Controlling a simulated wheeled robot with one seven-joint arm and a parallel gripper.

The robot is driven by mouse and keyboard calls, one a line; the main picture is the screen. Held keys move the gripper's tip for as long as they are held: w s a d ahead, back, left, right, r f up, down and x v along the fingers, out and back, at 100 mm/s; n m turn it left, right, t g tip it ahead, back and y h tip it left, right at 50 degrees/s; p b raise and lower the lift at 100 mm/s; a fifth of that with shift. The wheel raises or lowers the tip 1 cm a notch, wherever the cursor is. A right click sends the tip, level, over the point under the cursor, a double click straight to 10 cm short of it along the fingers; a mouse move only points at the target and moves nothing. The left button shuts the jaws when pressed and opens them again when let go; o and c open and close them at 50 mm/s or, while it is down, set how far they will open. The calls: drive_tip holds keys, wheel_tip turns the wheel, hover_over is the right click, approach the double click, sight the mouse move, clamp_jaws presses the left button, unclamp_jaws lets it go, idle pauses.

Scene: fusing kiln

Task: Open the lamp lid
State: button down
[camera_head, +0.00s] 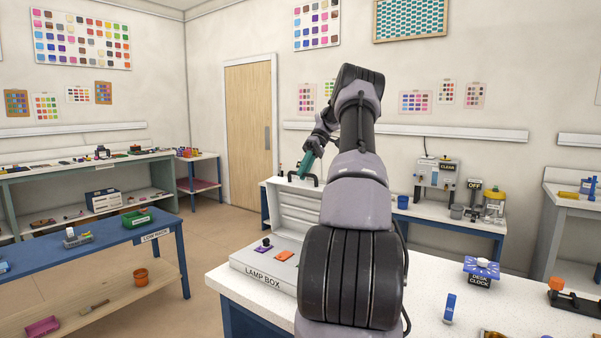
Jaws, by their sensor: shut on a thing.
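The lamp box (262,281) is a pale grey case labelled "LAMP BOX" on the white-topped bench in front of me. Its lid (293,208) stands steeply raised at the back of the box, with its ribbed inner face towards me. A dark handle (293,178) is on the lid's top edge. My gripper (302,172), with teal fingers, reaches down to this handle and is shut on it. My arm hides the right part of the box and lid, and the exact finger contact is small in view.
A purple piece (262,247) and an orange piece (284,255) sit in the open box. A desk clock (481,271) and a blue item (449,308) stand on the bench to the right. A blue table (100,244) is at the left, with floor between.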

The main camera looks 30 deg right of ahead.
drive_tip(key=shift+s+d+f, duration=0.1)
drive_tip(key=shift+d+f, duration=0.05)
drive_tip(key=shift+f, duration=0.2)
drive_tip(key=c, duration=0.8)
unclamp_jaws()
drive_tip(key=shift+c, duration=0.2)
drive_tip(key=shift+r, duration=0.1)
drive_tip(key=shift+r, duration=0.1)
wheel_tip(320, 180, up, 10)
